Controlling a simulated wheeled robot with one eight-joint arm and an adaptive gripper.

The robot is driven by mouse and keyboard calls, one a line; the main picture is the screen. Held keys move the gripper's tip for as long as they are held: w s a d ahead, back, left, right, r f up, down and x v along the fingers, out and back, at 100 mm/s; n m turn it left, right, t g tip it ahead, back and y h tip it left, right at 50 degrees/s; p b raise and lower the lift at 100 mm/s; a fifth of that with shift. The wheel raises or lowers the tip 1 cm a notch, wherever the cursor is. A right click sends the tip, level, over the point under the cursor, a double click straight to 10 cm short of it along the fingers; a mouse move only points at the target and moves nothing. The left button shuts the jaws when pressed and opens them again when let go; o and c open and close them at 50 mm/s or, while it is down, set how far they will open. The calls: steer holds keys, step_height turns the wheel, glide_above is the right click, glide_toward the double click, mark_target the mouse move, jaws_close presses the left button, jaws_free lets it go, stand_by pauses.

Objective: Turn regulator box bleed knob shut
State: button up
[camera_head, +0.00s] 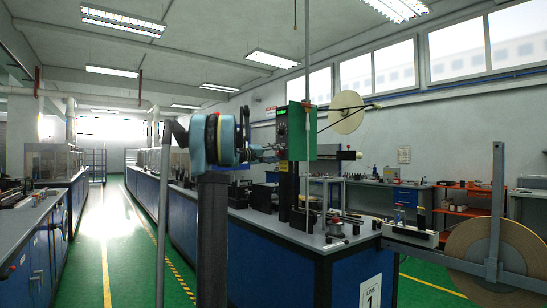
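A green box (299,132), which looks like the regulator box, is mounted upright above the near end of the blue workbench. Its left side carries a dark panel with small fittings. My arm rises in front, with a teal and dark wrist part left of the box. My gripper (270,151) points right toward the lower left side of the box, very close to it. I cannot tell whether it touches, or whether its fingers are open.
The blue workbench (262,262) has a grey top with small fixtures and dark posts under the box. A cream disc (346,112) hangs right of the box. A large tape reel (495,252) stands at right. The green aisle floor (125,262) at left is clear.

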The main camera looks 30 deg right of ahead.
steer(key=a, duration=1.2)
steer(key=shift+s+f, duration=0.35)
steer(key=s+a+f+n+y, duration=0.1)
steer(key=s+a+f+y, duration=0.5)
steer(key=s+a+f, duration=0.7)
steer(key=s+a+f+n+y, duration=0.2)
steer(key=s+a+f+y, duration=0.4)
steer(key=s+a+f, duration=0.7)
steer(key=s+a+f+n+t+y, duration=0.1)
steer(key=s+a+f+y, duration=0.5)
steer(key=s+a+f, duration=0.7)
step_height(320, 180, down, 12)
steer(key=shift+s+a+r+n+y, duration=0.1)
steer(key=shift+s+a+n+y, duration=0.3)
steer(key=shift+s, duration=0.7)
